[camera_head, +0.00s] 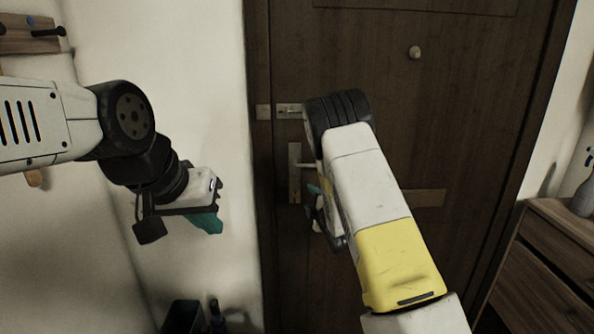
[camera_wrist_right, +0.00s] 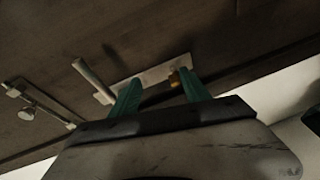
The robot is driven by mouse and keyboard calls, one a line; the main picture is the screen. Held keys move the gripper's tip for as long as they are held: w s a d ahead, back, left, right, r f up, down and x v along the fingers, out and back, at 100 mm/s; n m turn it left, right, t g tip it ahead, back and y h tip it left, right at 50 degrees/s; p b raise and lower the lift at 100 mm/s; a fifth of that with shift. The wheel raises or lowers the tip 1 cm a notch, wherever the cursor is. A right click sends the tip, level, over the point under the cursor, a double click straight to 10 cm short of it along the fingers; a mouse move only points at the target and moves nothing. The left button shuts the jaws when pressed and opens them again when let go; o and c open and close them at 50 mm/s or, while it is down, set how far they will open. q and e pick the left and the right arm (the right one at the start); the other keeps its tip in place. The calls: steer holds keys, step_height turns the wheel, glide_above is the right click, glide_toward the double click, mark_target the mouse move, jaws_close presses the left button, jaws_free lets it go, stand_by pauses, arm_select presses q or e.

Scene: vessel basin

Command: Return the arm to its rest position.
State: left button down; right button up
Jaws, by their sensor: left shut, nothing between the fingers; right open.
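My left gripper (camera_head: 207,222) hangs in front of the white wall at left in the head view, its teal fingers shut with nothing between them. My right arm reaches up toward the dark door, and my right gripper (camera_head: 314,196) is mostly hidden behind that arm. In the right wrist view my right gripper (camera_wrist_right: 160,82) shows two teal fingers spread apart and empty. Beyond the fingertips is the door's handle plate (camera_wrist_right: 150,75) with its lever (camera_wrist_right: 93,80). I cannot tell how far the fingers are from the plate.
A coat rack (camera_head: 30,35) is at upper left.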

steer(key=s+d+r+m+g+h, duration=0.2)
steer(key=s+d+r+m, duration=0.25)
steer(key=r+m, duration=0.2)
steer(key=s+d+r+m+g+h, duration=0.1)
steer(key=s+d+r+m+g, duration=0.1)
steer(key=s+d+r+m, duration=0.45)
steer(key=s+a+r+m+g, duration=0.1)
steer(key=s+r+m+g, duration=0.2)
steer(key=s, duration=1.2)
steer(key=s+a+r+m+g, duration=0.1)
steer(key=s+r+m+g, duration=0.1)
steer(key=s, duration=1.3)
steer(key=shift+s+r+m+g+y, duration=0.35)
steer(key=shift+r+g, duration=0.25)
steer(key=shift+r, duration=0.2)
steer(key=shift+w+a, duration=0.1)
